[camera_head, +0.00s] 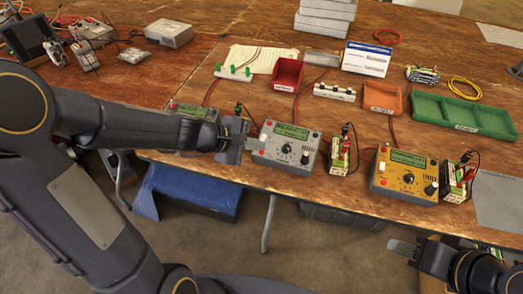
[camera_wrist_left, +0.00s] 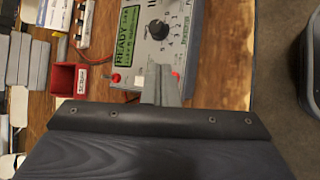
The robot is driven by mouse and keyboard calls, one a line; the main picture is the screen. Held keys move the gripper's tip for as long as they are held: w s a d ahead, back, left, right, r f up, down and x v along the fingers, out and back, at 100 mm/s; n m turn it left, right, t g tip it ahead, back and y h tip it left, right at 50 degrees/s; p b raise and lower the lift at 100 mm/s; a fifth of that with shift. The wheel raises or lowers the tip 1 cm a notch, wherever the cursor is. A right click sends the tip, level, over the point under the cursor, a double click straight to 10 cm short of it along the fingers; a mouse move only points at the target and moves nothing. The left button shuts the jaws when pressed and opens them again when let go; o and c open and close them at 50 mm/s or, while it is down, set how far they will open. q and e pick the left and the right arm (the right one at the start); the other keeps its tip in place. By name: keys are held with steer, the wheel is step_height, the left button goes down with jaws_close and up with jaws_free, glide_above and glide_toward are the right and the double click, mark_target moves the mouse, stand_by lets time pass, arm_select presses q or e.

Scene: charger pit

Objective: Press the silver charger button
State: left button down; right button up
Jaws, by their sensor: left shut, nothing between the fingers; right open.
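The silver charger (camera_head: 278,160) stands near the table's front edge, with a green display, a black knob and a red button. In the left wrist view the silver charger (camera_wrist_left: 182,48) lies beyond the fingers, its display reading READY. My left gripper (camera_head: 252,144) is shut and empty at the charger's left side. In the left wrist view its fingertips (camera_wrist_left: 160,82) overlap the charger's near edge between two red spots; I cannot tell whether they touch it. My right gripper (camera_head: 405,247) is open and empty at the lower right, below the table edge.
A yellow charger (camera_head: 403,190) stands to the right, with battery packs (camera_head: 340,158) between. Another grey charger (camera_head: 195,112) is partly behind my left arm. Red (camera_head: 287,74), orange (camera_head: 382,97) and green (camera_head: 465,116) trays stand behind.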

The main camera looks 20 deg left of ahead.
arm_select(q)
steer(key=shift+f, duration=0.1)
steer(key=shift+f+b, duration=0.3)
steer(key=shift+b, duration=0.2)
steer(key=shift+w+f+b, duration=0.1)
steer(key=shift+f+b, duration=0.3)
steer(key=shift+b, duration=0.05)
stand_by(0.6)
steer(key=shift+r, duration=0.1)
steer(key=shift+r+p, duration=0.6)
steer(key=shift+r, duration=0.05)
steer(key=shift+r, duration=0.15)
steer(key=r+p, duration=0.2)
steer(key=s+r+p, duration=0.1)
steer(key=r+p, duration=0.1)
steer(key=shift+s+r, duration=0.1)
steer(key=shift+r, duration=0.25)
stand_by(0.7)
